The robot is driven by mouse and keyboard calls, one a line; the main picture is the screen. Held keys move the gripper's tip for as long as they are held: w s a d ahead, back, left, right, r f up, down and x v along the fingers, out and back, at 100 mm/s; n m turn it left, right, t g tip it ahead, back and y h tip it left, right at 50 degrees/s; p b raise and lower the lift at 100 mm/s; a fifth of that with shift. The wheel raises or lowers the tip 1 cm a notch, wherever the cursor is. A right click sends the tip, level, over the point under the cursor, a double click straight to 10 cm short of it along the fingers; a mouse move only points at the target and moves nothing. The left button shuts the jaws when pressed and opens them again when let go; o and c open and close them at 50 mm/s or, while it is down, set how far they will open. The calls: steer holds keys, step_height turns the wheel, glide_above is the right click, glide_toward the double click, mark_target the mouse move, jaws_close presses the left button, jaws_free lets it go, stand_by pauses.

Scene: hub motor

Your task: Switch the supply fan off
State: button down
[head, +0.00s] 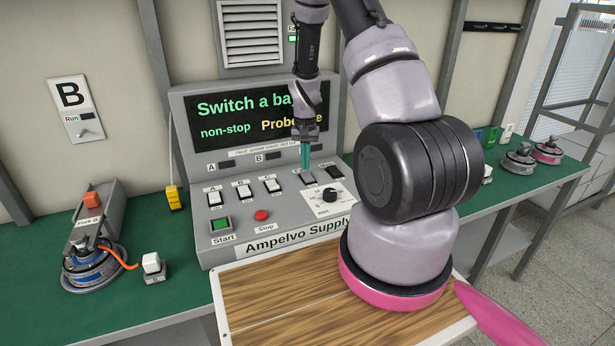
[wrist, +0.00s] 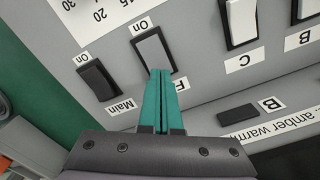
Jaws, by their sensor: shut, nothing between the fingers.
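The supply panel (head: 225,240) stands on the bench. A rocker switch (wrist: 153,48) with a grey face in a black frame has "On" at one end and a label starting with "F" at the other, partly hidden by my fingers. It also shows in the head view (head: 309,178). My gripper (wrist: 161,72) is shut and empty, its teal fingertips over the "F" end of this rocker; I cannot tell whether they touch. In the head view my gripper (head: 306,168) points down at the switch. A green lamp (head: 293,39) labelled "Fa…" is lit beside the vent (head: 250,32).
The dark "Main" switch (wrist: 97,80) is close beside the fan switch; switch C (wrist: 239,22) is on the other side. A dial (head: 330,194), green Start button (head: 220,224) and red Stop button (head: 262,215) lie nearby. A wooden-topped surface (head: 280,295) is in front.

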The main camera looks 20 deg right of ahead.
steer(key=shift+f, duration=0.75)
steer(key=shift+r, duration=3.55)
steer(key=shift+r, duration=0.1)
step_height(320, 180, up, 11)
steer(key=t, duration=0.2)
glide_above(305, 172)
steer(key=s+a, duration=0.2)
steer(key=s+a+r+t+y, duration=0.15)
steer(key=s+r, duration=0.35)
steer(key=r, duration=0.6)
steer(key=s+a+r+n+t, duration=0.1)
steer(key=s+a+r+t, duration=0.1)
steer(key=s+r, duration=0.4)
steer(key=s+a+r+t, duration=0.1)
steer(key=s+a+r, duration=0.2)
steer(key=s, duration=1)
step_height(305, 172, up, 3)
steer(key=shift+a+r+n+t, duration=0.1)
steer(key=shift+a+n+t, duration=0.1)
steer(key=shift+n+t, duration=0.2)
